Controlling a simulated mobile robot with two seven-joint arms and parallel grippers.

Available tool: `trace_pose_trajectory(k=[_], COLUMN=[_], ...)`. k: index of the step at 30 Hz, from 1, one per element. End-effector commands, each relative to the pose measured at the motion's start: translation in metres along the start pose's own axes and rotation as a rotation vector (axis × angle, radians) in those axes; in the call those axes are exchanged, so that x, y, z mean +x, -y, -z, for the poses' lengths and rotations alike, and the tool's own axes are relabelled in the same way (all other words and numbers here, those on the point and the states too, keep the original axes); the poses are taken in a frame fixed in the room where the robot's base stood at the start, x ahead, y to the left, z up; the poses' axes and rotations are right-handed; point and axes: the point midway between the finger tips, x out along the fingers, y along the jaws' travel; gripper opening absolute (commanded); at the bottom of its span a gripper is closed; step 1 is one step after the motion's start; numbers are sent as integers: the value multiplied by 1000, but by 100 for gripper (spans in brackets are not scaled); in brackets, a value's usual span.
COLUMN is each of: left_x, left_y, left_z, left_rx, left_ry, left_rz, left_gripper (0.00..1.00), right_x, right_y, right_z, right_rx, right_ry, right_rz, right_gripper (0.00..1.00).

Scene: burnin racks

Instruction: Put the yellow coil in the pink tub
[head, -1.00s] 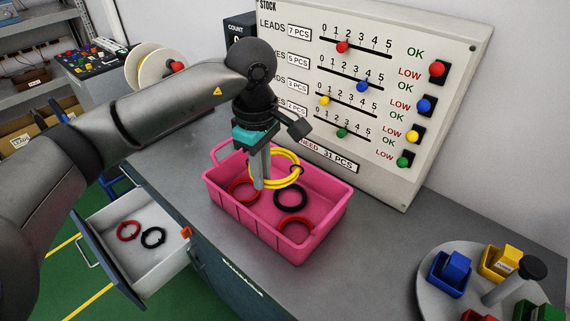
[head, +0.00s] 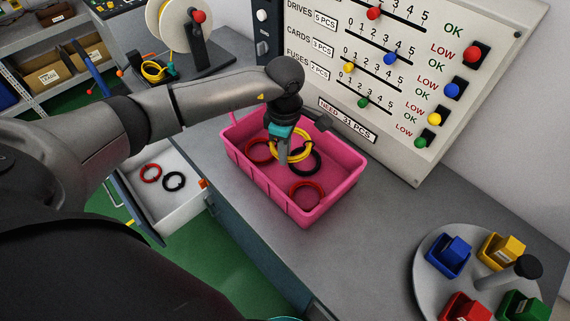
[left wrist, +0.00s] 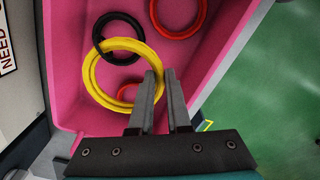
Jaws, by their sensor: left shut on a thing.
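The yellow coil (head: 306,148) is in my left gripper (head: 284,160), which is shut on it and reaches down into the pink tub (head: 262,180). In the left wrist view the coil (left wrist: 88,72) lies to the left of the fingertips (left wrist: 165,82), over a black coil (left wrist: 98,36) and a red coil (left wrist: 124,94). The tub floor (left wrist: 160,52) shows around them. Whether the yellow coil rests on the others or hangs just above them I cannot tell. My right gripper is not in view.
Another red coil (head: 307,184) lies in the tub. An open drawer (head: 180,204) with a red and a black coil is at left. A stock board (head: 420,60) stands behind. A turntable (head: 425,275) with colored bins is at right. Another yellow coil (head: 152,70) lies by the reel.

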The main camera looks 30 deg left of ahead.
Motion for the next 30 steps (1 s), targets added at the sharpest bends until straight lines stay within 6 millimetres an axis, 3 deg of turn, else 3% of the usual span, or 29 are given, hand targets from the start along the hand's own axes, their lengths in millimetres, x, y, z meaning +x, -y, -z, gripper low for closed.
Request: trace_pose_trajectory(k=[15, 28, 29, 30], left_x=[59, 66, 64, 64], left_y=[0, -1, 0, 0], left_z=[-1, 0, 0, 0], left_rx=[2, 2, 2, 2], left_ry=[1, 0, 0, 0], left_rz=[-1, -3, -2, -1], left_gripper=[0, 0, 19, 23], right_x=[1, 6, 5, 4], right_y=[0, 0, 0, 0], right_z=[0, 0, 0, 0], right_rx=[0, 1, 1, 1], right_ry=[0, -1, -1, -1], right_rz=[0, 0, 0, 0], right_gripper=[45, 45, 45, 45])
